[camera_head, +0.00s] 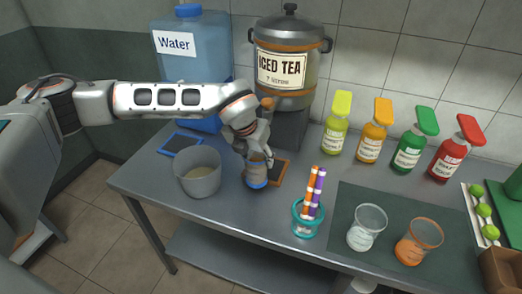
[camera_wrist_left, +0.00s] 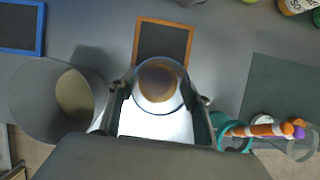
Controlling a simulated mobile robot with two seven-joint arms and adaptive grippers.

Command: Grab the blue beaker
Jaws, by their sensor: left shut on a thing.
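The blue beaker (camera_head: 256,174) is a clear cup with a blue band and a brown liquid inside. My left gripper (camera_head: 256,157) comes down on it from above and is shut on it. In the left wrist view the blue beaker (camera_wrist_left: 162,86) shows its round blue rim between the two fingers of the left gripper (camera_wrist_left: 160,108). It is upright or nearly so, in front of the brown-framed slate (camera_head: 281,175). I cannot tell whether its base touches the counter. My right gripper is not in view.
A grey pot (camera_head: 198,180) stands close on the left. A teal cup (camera_head: 308,228) with orange and purple sticks stands to the right. A clear beaker (camera_head: 366,229) and an orange beaker (camera_head: 418,242) stand on a dark mat. The iced tea dispenser (camera_head: 288,72) and several bottles stand behind.

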